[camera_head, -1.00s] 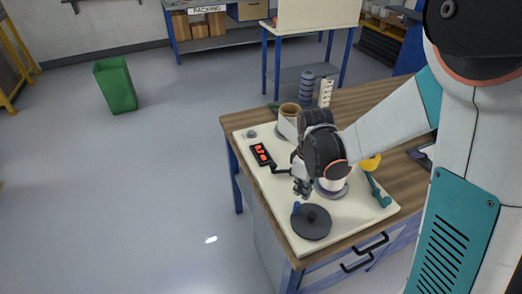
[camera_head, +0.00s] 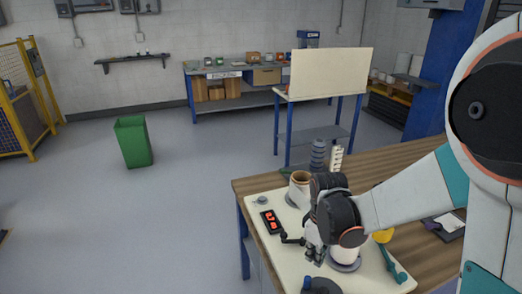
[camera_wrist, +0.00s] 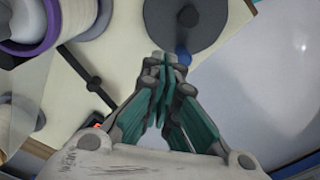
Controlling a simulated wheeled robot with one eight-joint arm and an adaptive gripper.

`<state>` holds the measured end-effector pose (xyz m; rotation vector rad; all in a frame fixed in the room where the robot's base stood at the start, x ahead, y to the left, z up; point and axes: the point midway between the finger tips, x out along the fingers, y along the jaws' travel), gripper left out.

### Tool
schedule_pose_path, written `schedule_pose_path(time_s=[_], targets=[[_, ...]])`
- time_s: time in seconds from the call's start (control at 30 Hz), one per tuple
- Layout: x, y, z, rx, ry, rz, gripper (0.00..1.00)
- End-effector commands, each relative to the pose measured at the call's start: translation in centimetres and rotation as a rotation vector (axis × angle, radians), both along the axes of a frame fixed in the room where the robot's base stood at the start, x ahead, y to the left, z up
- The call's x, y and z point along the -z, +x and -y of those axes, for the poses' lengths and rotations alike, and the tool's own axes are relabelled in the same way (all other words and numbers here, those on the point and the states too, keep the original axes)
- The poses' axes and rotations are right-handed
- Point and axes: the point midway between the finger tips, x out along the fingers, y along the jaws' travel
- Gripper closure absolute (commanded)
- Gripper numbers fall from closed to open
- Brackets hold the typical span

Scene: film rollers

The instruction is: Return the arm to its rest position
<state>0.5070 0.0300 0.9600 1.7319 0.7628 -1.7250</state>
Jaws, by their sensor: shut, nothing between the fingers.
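My arm reaches from the right over the workbench in the head view. My gripper (camera_head: 315,256) hangs low over the cream board (camera_head: 262,190), beside a white roll on a grey round base (camera_head: 345,266). In the wrist view my gripper (camera_wrist: 170,60) has its teal-lined fingers together with nothing between them. Its tips overlap the edge of a dark grey disc (camera_wrist: 180,15) with a blue knob (camera_wrist: 183,56). I cannot tell whether they touch it.
A black device with a red display (camera_head: 270,221) and a brown-topped roll (camera_head: 300,182) stand on the board. A teal handled tool (camera_head: 393,262) lies at right. A green bin (camera_head: 133,142) stands on open floor at left.

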Motion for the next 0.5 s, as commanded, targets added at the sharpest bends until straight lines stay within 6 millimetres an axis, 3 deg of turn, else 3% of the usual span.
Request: schedule_pose_path(time_s=[0.17, 0.5], targets=[[-2.7, -0.9, 0.3, 0.067, 0.005, 0.049, 1.00], [-10.1, -4.4, 1.3, 0.308, 0.046, 0.226, 1.00]])
